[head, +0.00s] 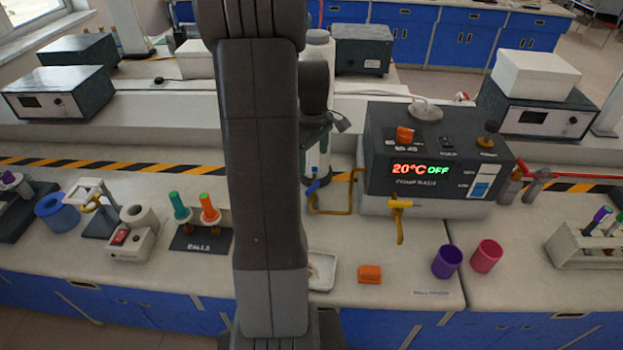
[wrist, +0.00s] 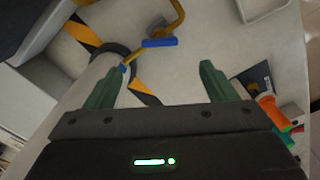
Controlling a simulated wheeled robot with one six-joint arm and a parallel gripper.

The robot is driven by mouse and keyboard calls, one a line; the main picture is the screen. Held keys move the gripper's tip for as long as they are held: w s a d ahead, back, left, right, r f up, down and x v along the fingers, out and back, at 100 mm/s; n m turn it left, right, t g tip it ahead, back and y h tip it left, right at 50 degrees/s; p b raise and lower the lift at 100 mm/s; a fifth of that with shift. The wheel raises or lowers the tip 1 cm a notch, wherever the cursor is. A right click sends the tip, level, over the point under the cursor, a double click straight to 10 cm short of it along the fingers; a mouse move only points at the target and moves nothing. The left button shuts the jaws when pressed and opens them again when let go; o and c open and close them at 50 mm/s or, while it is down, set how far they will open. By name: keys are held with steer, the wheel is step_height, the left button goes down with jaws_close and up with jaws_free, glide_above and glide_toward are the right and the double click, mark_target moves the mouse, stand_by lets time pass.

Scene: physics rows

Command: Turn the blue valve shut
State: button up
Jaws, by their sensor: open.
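The blue valve (head: 313,187) is a small blue lever on a yellow pipe (head: 340,210) left of the dark bath unit. In the wrist view the blue lever (wrist: 160,42) lies crosswise, just beyond and between my fingertips. My gripper (wrist: 163,70) is open, with its two green fingers spread and nothing between them. In the head view my gripper (head: 327,135) hangs above the valve, partly hidden by my arm. The fingers look apart from the lever.
The dark bath unit (head: 430,150) reads 20°C OFF; a yellow tap (head: 400,215) is on its front. An orange block (head: 370,274), a white tray (head: 322,268), a purple cup (head: 447,262) and a pink cup (head: 486,256) stand near the front. Tubes (head: 195,212) stand left of my arm.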

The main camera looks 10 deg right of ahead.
mark_target(313, 186)
step_height(313, 186, down, 10)
steer(key=shift+f+p, duration=0.1)
steer(key=shift+p, duration=0.35)
steer(key=c, duration=1)
